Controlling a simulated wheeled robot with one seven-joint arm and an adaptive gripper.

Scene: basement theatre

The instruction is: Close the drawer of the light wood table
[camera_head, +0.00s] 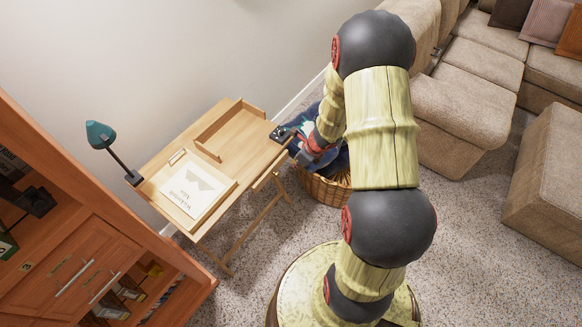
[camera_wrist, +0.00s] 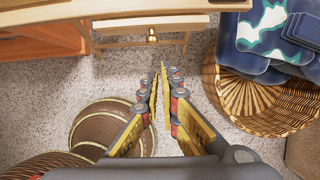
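The light wood table (camera_head: 228,150) stands against the wall at centre left in the head view. Its drawer (camera_head: 268,171) is on the side facing me and seems to stick out a little; how far is hard to tell. In the wrist view the drawer front (camera_wrist: 120,42) shows at the top, with a small brass knob (camera_wrist: 152,36). My gripper (camera_wrist: 159,70) points towards the drawer front, below and just right of the knob in the picture, apart from it. Its fingertips are close together with nothing between them. In the head view my arm hides most of my gripper.
A wicker basket (camera_head: 328,190) with blue cloth stands right of the table. An orange wood cabinet (camera_head: 95,245) is at left, beige sofas (camera_head: 465,115) at right. Carpet in front of the table is clear.

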